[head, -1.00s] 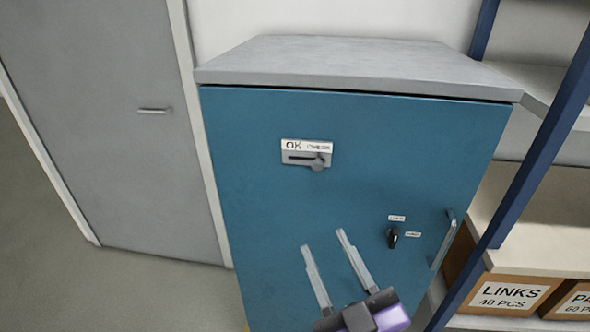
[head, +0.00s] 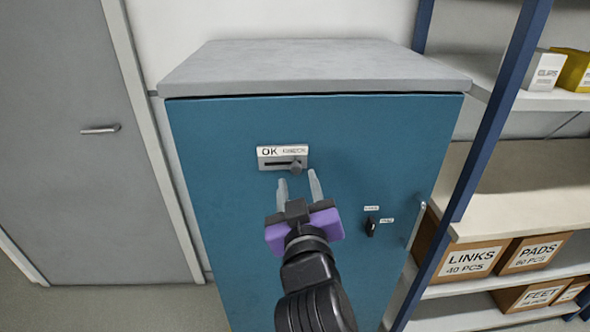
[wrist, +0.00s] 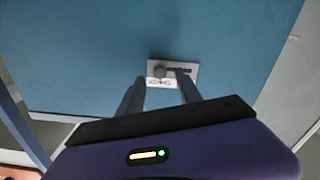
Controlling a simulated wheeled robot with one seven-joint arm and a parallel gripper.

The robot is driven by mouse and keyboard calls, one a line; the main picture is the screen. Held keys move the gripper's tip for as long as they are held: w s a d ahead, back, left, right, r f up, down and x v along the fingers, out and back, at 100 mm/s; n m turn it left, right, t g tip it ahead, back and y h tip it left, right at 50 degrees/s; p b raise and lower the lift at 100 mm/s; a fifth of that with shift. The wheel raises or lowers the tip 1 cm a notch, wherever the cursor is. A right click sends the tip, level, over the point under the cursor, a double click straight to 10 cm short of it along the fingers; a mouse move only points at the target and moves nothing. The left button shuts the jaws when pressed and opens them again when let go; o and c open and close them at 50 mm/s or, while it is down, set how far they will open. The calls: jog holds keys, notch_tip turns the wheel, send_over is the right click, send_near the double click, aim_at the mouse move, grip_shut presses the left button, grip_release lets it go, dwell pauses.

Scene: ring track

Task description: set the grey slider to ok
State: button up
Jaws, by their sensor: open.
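The grey slider knob (head: 296,166) sits at the right end of its slot, under the word CHECK. Its plate (head: 267,165) is on the blue cabinet door, with OK printed at the left. In the wrist view the knob (wrist: 164,71) and the plate (wrist: 190,72) appear upside down, beyond the fingertips. My gripper (head: 298,180) is open and empty, pointing at the door with its fingertips just below the plate. In the wrist view my gripper (wrist: 160,88) has a finger on each side of the CHECK end. I cannot tell whether the fingers touch the door.
The blue cabinet (head: 215,235) has a grey top. A black rotary knob (head: 371,227) with small labels and a door handle (head: 420,222) are to the right. A blue-framed shelf with boxes (head: 470,261) stands at the right, and a grey door (head: 60,120) at the left.

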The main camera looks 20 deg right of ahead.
aim_at(296, 171)
jog(key=shift+p+x, duration=0.35)
jog(key=shift+x, duration=1.75)
jog(key=shift+c, duration=0.4)
grip_shut()
